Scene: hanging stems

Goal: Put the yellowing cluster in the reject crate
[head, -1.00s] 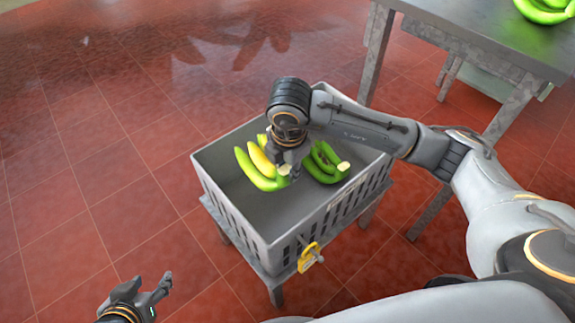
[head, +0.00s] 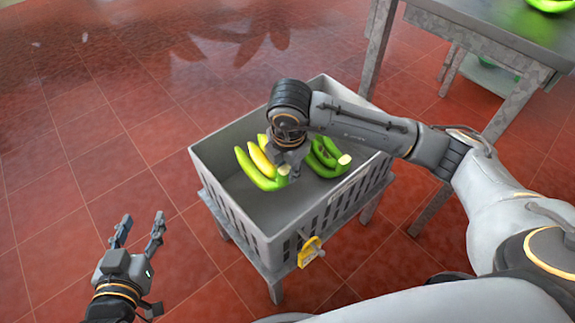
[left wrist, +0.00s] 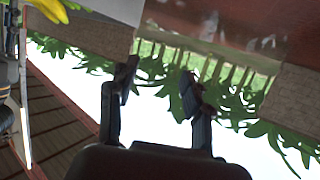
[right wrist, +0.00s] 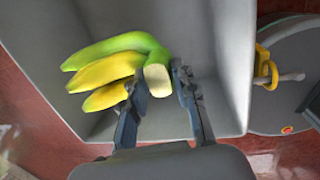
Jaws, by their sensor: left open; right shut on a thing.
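The yellowing cluster (head: 258,165), yellow and green bananas with a pale cut crown, is inside the grey slatted crate (head: 232,205), in its left part. My right gripper (head: 288,172) reaches down into the crate and is shut on the crown end of this cluster. In the right wrist view the cluster (right wrist: 105,72) hangs out to the left from between the fingers (right wrist: 158,82). I cannot tell whether it touches the crate floor. My left gripper (head: 143,222) is open and empty, left of the crate and apart from it.
A green cluster (head: 325,160) lies in the crate, right of my right gripper. A yellow tag (head: 310,252) is on the crate's front side. A grey table (head: 485,45) with green bananas (head: 553,5) stands at the upper right. The red tiled floor is clear on the left.

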